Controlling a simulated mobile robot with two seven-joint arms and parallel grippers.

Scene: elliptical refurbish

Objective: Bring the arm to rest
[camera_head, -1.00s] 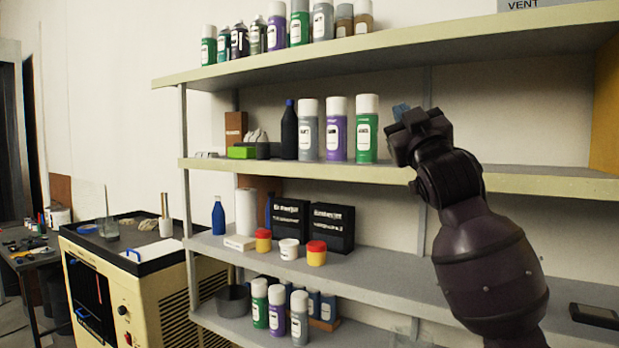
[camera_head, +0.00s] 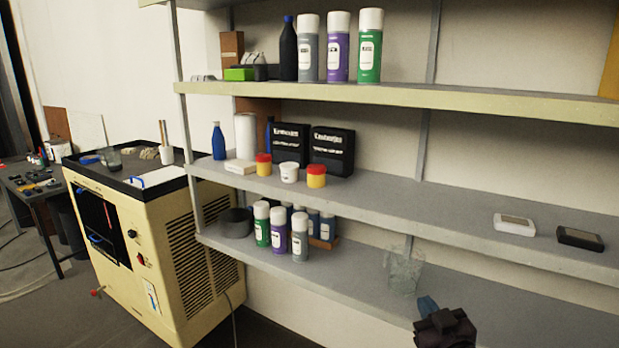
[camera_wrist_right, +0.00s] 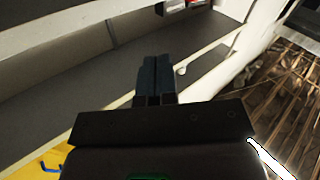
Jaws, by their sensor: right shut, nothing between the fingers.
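My right gripper (camera_head: 428,306) shows at the bottom of the head view, in front of the lowest visible shelf. Only its dark body and blue fingers show there; the rest of the arm is out of the frame. In the right wrist view its two blue fingers (camera_wrist_right: 155,78) lie side by side, shut, with nothing held. A grey shelf surface shows beyond them. My left gripper is not in either view.
A shelf unit (camera_head: 480,98) fills the right side, holding spray cans, jars and black boxes. A clear container (camera_head: 405,273) stands on the lower shelf near my right gripper. A cream machine (camera_head: 150,240) stands left. The right of the lower shelf looks bare.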

